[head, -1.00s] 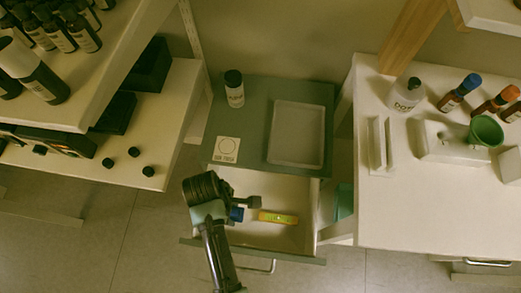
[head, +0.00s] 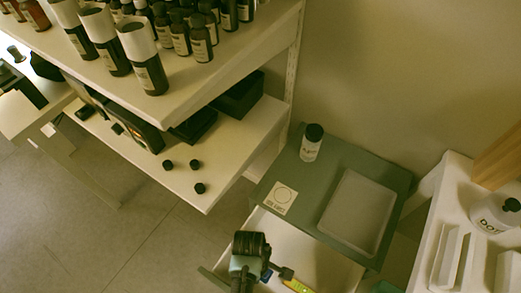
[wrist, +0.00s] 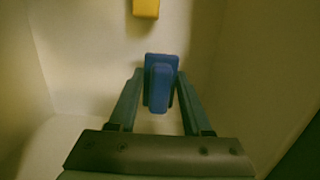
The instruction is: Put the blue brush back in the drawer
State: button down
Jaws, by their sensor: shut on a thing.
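The blue brush (wrist: 160,75) is a short blue block in the wrist view, held between the two fingers of my gripper (wrist: 160,88). In the head view only a small blue bit of the brush (head: 266,275) shows beside my gripper (head: 274,274), near the bottom edge. The drawer (head: 290,240) is pulled open under a grey-green cabinet top (head: 322,177), and my gripper is over or inside its left part. The drawer's pale walls surround the brush in the wrist view. I cannot tell whether the brush touches the drawer floor.
A yellow item (wrist: 146,8) lies in the drawer ahead of the brush. A white tray (head: 352,215), a black-capped bottle (head: 311,145) and a card (head: 281,198) are on the cabinet top. Shelves with bottles (head: 145,60) stand left; a white table (head: 455,215) stands right.

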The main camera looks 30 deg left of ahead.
jog(key=shift+f, duration=0.1)
jog(key=shift+c, duration=1.7)
grip_release()
